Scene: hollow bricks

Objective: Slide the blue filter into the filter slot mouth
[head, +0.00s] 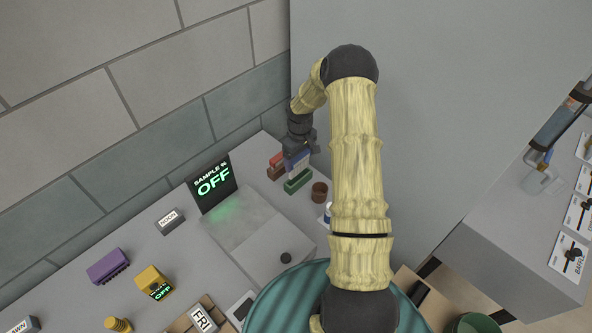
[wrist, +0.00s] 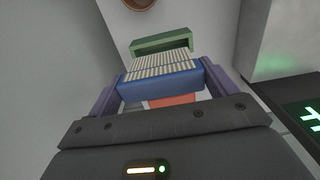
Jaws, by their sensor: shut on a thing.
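My gripper (head: 298,152) is shut on the blue filter (head: 297,161), at the back of the counter near the wall corner. In the wrist view the blue filter (wrist: 160,84) lies between the two purple-grey fingers, its pale ridged face showing. A green piece (head: 298,181) stands just in front of it in the head view, and it shows beyond the filter in the wrist view (wrist: 162,42). A red-brown piece (head: 275,168) is beside the gripper, on its left. I cannot tell which part is the filter slot mouth, or whether the filter touches its neighbours.
A brown round pot (head: 320,192) is close on the right. The grey wall (head: 240,95) rises behind. Purple (head: 107,266) and yellow (head: 151,280) blocks sit farther left.

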